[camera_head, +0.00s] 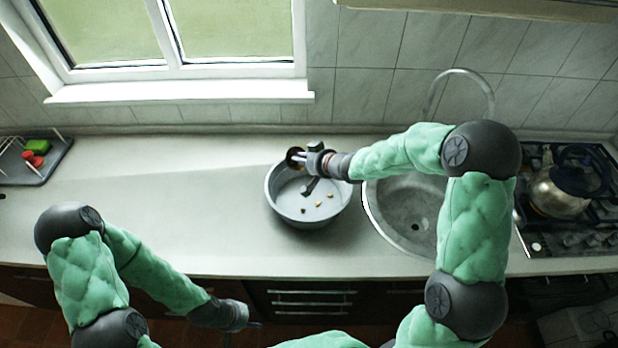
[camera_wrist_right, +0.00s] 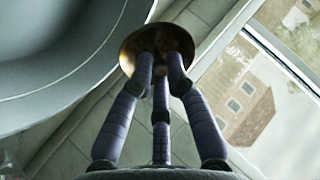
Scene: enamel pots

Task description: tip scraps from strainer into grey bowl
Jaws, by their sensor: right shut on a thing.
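The grey bowl (camera_head: 284,213) stands on the counter left of the sink. Several small yellow-brown scraps (camera_head: 318,204) lie on its floor. My right gripper (camera_head: 308,160) is over the bowl's back rim, shut on the strainer (camera_head: 294,156). The strainer is small, brownish and tipped on its side; its handle is mostly hidden by the gripper. In the right wrist view the brassy strainer (camera_wrist_right: 150,38) shows beyond the fingers (camera_wrist_right: 160,78), with the bowl (camera_wrist_right: 60,60) at upper left. My left gripper (camera_head: 252,324) hangs low before the counter's front edge, away from the bowl; its fingers are too small to read.
The sink (camera_head: 385,215) with its curved tap (camera_head: 462,72) is right of the bowl. A kettle (camera_head: 556,192) stands on the stove at far right. A dark dish rack (camera_head: 45,168) with green and red items sits at far left. The counter (camera_head: 180,200) left of the bowl is clear.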

